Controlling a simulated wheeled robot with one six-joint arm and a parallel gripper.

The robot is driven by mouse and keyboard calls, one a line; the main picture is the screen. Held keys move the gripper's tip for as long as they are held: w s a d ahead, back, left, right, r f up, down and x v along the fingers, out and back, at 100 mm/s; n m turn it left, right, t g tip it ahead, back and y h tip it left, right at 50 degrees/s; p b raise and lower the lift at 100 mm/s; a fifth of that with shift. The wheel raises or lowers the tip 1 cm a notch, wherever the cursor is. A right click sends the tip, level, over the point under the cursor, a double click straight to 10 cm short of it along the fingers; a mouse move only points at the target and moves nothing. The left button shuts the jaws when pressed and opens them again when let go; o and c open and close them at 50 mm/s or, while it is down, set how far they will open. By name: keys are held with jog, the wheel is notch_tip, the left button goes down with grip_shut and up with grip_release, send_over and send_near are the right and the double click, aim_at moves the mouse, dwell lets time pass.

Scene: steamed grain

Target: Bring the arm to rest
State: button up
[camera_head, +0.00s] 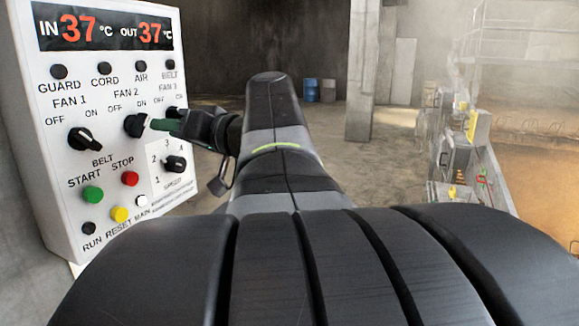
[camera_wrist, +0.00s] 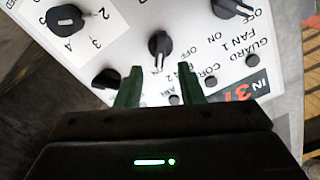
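My gripper (camera_head: 154,125) is in front of the white control panel (camera_head: 60,215), at the FAN 2 knob (camera_head: 134,125). In the wrist view, my gripper's two green fingers (camera_wrist: 160,72) are spread apart with a gap between them. The black FAN 2 knob (camera_wrist: 159,44) lies just past the fingertips, with its lower end reaching toward the gap. I see no finger clearly touching it. The FAN 3 knob (camera_wrist: 106,78) is close beside the left finger in that view; in the head view my gripper partly hides it.
The FAN 1 knob (camera_head: 83,139) and the numbered selector knob (camera_head: 175,164) are close by, with green (camera_head: 92,194), red (camera_head: 130,178) and yellow (camera_head: 119,214) buttons below. The display (camera_head: 102,30) reads IN 37, OUT 37. A concrete pillar (camera_head: 362,70) stands beyond open floor.

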jog(key=shift+b+v, duration=0.8)
jog(key=shift+v, duration=2.2)
jog(key=shift+s+a+r, duration=0.1)
jog(key=shift+a, duration=0.05)
